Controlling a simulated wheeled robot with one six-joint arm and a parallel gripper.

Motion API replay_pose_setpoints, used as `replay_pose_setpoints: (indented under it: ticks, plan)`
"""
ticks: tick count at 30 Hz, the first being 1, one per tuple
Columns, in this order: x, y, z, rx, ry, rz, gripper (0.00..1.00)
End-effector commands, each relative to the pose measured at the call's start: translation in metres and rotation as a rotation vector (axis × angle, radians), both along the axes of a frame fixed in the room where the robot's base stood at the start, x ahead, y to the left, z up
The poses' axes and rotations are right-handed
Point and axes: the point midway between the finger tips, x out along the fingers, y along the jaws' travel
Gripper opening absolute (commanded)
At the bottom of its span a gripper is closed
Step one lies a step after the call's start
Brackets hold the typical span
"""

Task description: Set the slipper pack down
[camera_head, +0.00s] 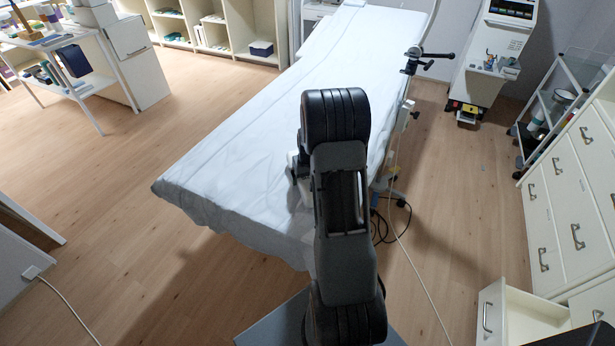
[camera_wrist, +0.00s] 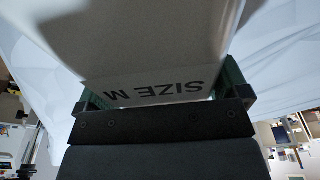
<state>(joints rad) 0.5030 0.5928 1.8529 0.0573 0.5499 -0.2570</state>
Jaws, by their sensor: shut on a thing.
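The slipper pack (camera_wrist: 145,50) is a pale, flat-faced pack with "SIZE M" printed upside down along its near edge. It fills the upper middle of the wrist view. My gripper (camera_wrist: 163,92) is shut on it, with a green-lined finger at each side. The couch (camera_head: 235,150) is covered with a white sheet, and white sheet also shows behind the pack in the wrist view (camera_wrist: 285,70). In the head view my arm reaches over the couch's near part and hides most of the gripper and pack. I cannot tell whether the pack touches the sheet.
An open drawer (camera_head: 530,318) juts out at the lower right, below a white drawer cabinet (camera_head: 570,205). A clamp (camera_head: 425,58) sticks out from the couch's right side. Cables (camera_head: 385,225) lie on the floor there.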

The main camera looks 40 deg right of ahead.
Motion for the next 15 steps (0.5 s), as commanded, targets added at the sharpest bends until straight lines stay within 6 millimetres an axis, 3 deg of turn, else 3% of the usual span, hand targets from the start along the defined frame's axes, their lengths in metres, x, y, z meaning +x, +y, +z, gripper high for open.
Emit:
replay_pose_setpoints:
  ticks: [13, 14, 15]
  plan:
    - [-0.0002, -0.0002, -0.0099, 0.0, -0.001, 0.0, 0.67]
    - [-0.0002, -0.0002, -0.009, 0.0, -0.001, 0.0, 0.95]
    - [-0.0003, -0.0001, -0.0084, 0.0, -0.001, 0.0, 0.99]
